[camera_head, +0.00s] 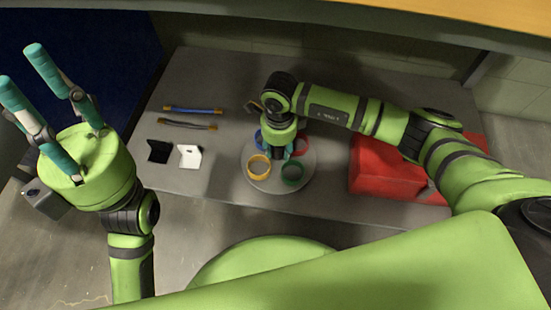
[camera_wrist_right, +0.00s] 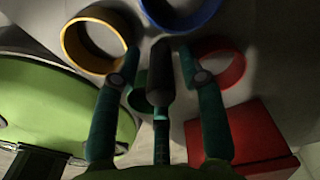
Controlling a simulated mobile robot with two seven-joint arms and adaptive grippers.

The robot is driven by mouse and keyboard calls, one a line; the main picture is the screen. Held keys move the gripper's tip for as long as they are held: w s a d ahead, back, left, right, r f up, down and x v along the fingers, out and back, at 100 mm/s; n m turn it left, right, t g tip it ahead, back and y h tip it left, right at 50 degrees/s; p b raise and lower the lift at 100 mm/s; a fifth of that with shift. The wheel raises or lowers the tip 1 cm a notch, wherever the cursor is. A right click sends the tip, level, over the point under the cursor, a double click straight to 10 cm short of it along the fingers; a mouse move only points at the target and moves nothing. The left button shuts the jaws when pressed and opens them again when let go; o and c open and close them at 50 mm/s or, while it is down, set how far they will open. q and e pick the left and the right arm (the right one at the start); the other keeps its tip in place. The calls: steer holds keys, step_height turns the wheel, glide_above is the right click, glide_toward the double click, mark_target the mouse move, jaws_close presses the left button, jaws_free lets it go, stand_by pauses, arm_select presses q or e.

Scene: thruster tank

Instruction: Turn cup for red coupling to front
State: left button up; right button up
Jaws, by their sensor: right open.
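A round grey turntable (camera_head: 268,182) on the bench carries a yellow cup (camera_head: 258,167), a green cup (camera_head: 292,173), a red cup (camera_head: 301,146) and a blue cup (camera_head: 259,138). The red cup is at its back right. My right gripper (camera_head: 277,155) points down over the turntable's middle. The red cup (camera_wrist_right: 220,62) lies right of the fingers there, the yellow one (camera_wrist_right: 98,40) left, and the green one is mostly hidden. My left gripper (camera_head: 19,65) is raised at left, open and empty.
A red case (camera_head: 385,170) stands right of the turntable, under my right arm. A black bracket (camera_head: 159,151), a white bracket (camera_head: 190,156) and two thin bars, one blue (camera_head: 193,109) and one dark (camera_head: 187,124), lie at left. The bench's front edge is close to the turntable.

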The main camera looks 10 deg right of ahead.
jaws_close()
steer(key=shift+r+m+p, duration=0.1)
steer(key=shift+m+p, duration=0.4)
steer(key=shift+m, duration=0.4)
steer(key=shift+m+p, duration=0.35)
steer(key=shift+m, duration=0.45)
